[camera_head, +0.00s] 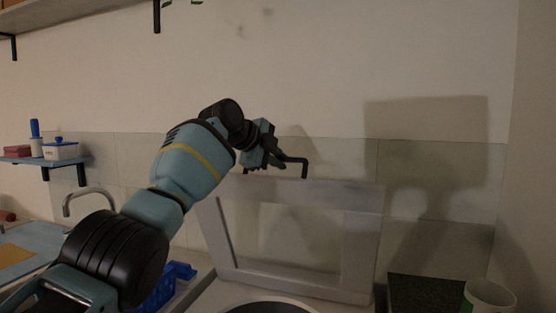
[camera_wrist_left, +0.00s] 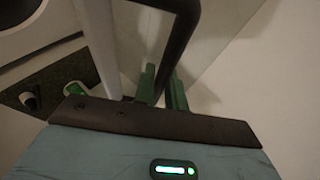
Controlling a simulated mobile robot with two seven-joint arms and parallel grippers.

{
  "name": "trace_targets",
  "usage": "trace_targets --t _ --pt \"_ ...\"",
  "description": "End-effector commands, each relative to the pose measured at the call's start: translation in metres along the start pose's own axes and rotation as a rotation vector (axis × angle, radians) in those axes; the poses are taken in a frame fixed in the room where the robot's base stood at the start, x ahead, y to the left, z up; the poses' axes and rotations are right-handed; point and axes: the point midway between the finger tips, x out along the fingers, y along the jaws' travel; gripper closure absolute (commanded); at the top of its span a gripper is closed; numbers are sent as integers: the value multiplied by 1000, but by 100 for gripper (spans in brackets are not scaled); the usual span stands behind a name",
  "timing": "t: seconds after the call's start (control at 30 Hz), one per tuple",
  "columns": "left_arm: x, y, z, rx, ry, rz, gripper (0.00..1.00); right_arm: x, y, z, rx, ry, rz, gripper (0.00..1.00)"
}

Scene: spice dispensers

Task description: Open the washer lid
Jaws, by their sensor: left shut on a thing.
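The washer lid (camera_head: 343,246) is a pale grey frame with a clear window, standing raised and tilted back near the wall. Its black handle (camera_head: 301,161) sticks out above the top edge. My left gripper (camera_head: 272,158) is at the handle. In the left wrist view, the green fingers (camera_wrist_left: 160,88) are shut on the black handle (camera_wrist_left: 181,38). The washer's round dark opening (camera_head: 268,308) shows at the bottom of the head view, mostly cut off. My right gripper is not in view.
A white cup (camera_head: 488,297) stands at the lower right by a dark speckled surface (camera_head: 428,288). A blue crate (camera_head: 178,272) is partly behind my left arm. A tap (camera_head: 88,193) and blue shelf (camera_head: 45,160) are at left. The wall is close behind the lid.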

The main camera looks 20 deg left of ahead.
Motion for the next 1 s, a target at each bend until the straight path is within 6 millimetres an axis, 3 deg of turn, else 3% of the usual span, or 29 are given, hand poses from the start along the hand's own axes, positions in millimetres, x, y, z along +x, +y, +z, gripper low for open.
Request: trace_targets --t 0.2,0.23,0.3,0.67,1.0 --pt "3 3 0 0 0 8 100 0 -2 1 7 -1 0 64" --pt "3 3 0 0 0 8 85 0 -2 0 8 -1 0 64" --pt "3 3 0 0 0 7 79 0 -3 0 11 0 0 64" --pt "-2 1 0 0 0 2 79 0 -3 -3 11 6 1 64" --pt "-38 -2 -1 3 -1 -3 79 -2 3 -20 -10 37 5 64"
